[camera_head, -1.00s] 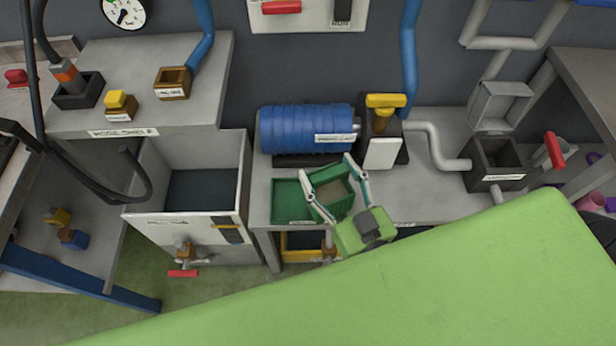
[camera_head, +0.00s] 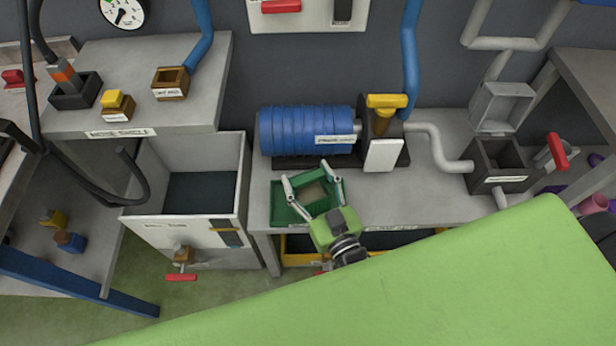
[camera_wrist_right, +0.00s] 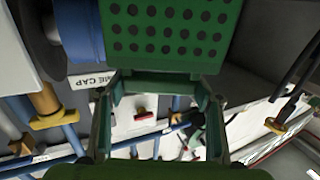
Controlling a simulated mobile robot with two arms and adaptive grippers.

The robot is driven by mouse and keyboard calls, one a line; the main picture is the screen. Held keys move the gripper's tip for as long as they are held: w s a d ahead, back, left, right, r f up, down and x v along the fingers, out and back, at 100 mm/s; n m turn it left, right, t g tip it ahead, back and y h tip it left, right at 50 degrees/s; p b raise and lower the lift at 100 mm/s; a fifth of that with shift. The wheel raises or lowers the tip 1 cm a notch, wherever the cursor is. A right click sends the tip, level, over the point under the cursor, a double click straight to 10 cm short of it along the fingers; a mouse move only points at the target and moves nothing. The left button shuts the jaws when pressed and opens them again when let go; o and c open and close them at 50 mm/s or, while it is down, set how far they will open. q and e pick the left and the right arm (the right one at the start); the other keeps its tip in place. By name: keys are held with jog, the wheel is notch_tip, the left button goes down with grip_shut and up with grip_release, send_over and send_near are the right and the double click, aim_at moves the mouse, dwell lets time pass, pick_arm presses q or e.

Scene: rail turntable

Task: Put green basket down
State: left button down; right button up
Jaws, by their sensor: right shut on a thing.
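The green basket (camera_head: 318,204) is between the fingers of my right gripper (camera_head: 306,175), which is shut on it. My left gripper is not in view.
A blue ribbed cylinder (camera_head: 300,130) and a yellow-topped device (camera_head: 386,130) stand behind the tray. An open grey tank (camera_head: 200,165) is to the left. Bare bench (camera_head: 430,195) lies to the right. A large green surface (camera_head: 400,290) fills the front.

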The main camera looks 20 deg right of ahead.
jog(key=shift+f, duration=0.15)
jog(key=o, duration=1.8)
jog(key=shift+s, duration=0.2)
jog(key=s+p, duration=0.1)
jog(key=s, duration=0.3)
jog(key=s+d, duration=0.1)
jog(key=s, duration=0.2)
jog(key=s+p, duration=0.1)
jog(key=s, duration=0.3)
jog(key=shift+s+d+p, duration=0.15)
jog(key=shift+s+p, duration=0.2)
